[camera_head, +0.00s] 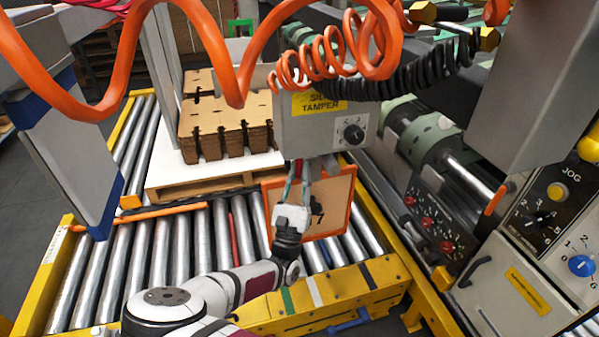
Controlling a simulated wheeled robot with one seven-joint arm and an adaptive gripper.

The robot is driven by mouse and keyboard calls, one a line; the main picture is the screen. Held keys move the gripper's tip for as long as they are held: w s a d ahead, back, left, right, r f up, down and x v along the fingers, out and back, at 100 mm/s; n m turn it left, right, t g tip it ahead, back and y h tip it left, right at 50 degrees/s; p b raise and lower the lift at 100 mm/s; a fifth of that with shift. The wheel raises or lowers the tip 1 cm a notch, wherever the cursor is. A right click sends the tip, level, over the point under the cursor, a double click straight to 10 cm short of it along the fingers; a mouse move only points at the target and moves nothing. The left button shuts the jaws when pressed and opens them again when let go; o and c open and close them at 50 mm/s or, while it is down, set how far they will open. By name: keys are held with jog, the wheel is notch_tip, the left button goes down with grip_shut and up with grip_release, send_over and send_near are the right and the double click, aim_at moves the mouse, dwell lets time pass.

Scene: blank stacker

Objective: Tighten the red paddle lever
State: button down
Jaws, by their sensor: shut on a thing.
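My gripper (312,170) reaches up from the arm at the bottom and meets the underside of the grey side tamper box (300,128). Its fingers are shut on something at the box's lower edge. The tips and what they hold are mostly hidden, and it appears to be the red paddle lever, which I cannot make out clearly. The box carries a yellow label and a black dial (354,133).
An orange-edged brown panel (335,200) stands right behind my gripper. Orange coiled hoses (235,75) hang in front above. A control panel (545,225) and red knobs (427,221) are at right.

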jog(key=c, duration=1.8)
grip_release()
jog(key=shift+f, duration=0.1)
jog(key=v, duration=1.2)
